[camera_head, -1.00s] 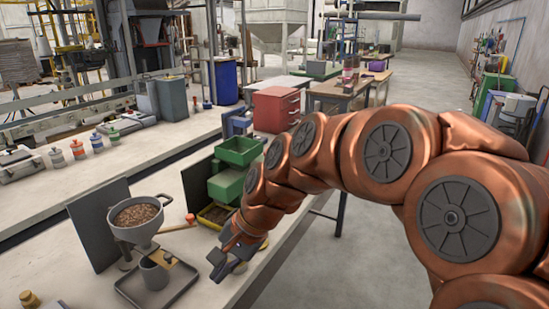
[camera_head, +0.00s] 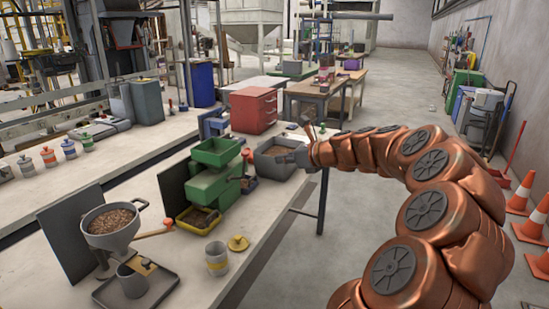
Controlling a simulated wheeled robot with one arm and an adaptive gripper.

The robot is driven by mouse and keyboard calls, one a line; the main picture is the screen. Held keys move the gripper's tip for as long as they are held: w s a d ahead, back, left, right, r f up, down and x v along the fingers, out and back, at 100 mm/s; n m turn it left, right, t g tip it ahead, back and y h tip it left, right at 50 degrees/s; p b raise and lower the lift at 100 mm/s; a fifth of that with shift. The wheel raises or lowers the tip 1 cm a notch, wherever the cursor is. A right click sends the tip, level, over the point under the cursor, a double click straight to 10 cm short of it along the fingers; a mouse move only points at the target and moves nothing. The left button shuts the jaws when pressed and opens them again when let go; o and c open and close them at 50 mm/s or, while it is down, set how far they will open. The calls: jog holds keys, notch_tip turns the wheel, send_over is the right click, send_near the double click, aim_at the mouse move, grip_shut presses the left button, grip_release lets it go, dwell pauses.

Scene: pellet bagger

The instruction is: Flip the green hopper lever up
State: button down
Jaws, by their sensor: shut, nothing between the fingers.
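The green hopper (camera_head: 216,150) stands on the bench, with a green body (camera_head: 208,188) below its square bin and a dark panel behind it. Small parts stick out at its right side near the grey bin; I cannot tell clearly which is its lever.
A grey funnel hopper (camera_head: 113,235) with pellets and a red-knobbed lever (camera_head: 154,234) stands at left. A yellow tray (camera_head: 198,221) with pellets sits under the green hopper. Orange cones (camera_head: 522,193) stand right.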

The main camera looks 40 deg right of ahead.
aim_at(242, 152)
jog(key=r+p+x, duration=0.2)
jog(key=x, duration=1)
jog(key=shift+w, duration=0.35)
jog(key=shift+a+r+p, duration=0.1)
jog(key=shift+a+p, duration=0.05)
jog(key=shift+p, duration=0.25)
jog(key=w+r+p, duration=0.1)
jog(key=p, duration=0.3)
jog(key=shift+a+r+g, duration=0.1)
jog(key=shift+a+g, duration=0.1)
jog(key=shift+g, duration=0.2)
jog(key=shift+w+a+r+p, duration=0.2)
jog(key=shift+w+p, duration=0.05)
jog(key=shift+p, duration=0.7)
jog(key=shift+w, duration=0.25)
jog(key=shift+a, duration=0.1)
jog(key=shift+r+p, duration=0.1)
jog(key=shift+p, duration=0.25)
